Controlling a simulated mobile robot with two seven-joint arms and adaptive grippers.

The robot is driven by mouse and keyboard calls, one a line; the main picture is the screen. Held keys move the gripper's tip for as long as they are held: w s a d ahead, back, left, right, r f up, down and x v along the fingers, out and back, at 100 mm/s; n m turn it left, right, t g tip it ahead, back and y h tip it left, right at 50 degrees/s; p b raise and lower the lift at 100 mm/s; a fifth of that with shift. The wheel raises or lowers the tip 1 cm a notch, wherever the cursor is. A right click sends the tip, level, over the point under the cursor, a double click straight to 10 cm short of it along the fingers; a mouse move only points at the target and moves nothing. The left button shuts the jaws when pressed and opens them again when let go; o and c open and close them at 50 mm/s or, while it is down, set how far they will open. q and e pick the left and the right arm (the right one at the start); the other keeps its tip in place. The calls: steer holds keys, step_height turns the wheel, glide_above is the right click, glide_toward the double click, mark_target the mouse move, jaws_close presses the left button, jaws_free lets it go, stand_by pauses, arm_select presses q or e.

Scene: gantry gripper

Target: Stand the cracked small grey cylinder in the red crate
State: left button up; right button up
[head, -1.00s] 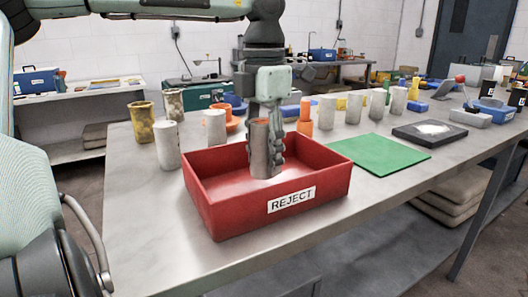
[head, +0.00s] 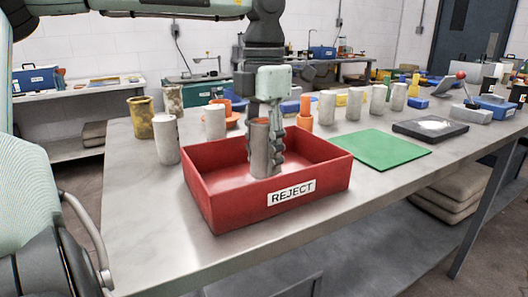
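The small grey cylinder (head: 260,152) is upright inside the red crate (head: 240,212), towards the middle. Its lower end is at or very near the crate floor; I cannot tell whether it bears on it. No crack can be made out at this size. My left gripper (head: 270,148) points down from above, its fingers close against the cylinder and covering its right side. It looks shut on the cylinder. The crate has a white REJECT label on its front wall. My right gripper is not in view.
Several pale cylinders stand on the table, including one (head: 165,140) left of the crate and one (head: 327,106) behind the green mat (head: 378,150). A yellowish cylinder (head: 141,118) stands at the back left. A black plate (head: 430,130) lies at the right. The table front-left is clear.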

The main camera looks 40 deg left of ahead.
arm_select(q)
steer(key=o, duration=0.4)
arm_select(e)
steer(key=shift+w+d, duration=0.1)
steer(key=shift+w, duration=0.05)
arm_select(q)
steer(key=shift+r, duration=0.2)
steer(key=shift+r+p, duration=0.7)
steer(key=shift+p, duration=0.05)
step_height(320, 180, up, 12)
steer(key=shift+f, duration=0.25)
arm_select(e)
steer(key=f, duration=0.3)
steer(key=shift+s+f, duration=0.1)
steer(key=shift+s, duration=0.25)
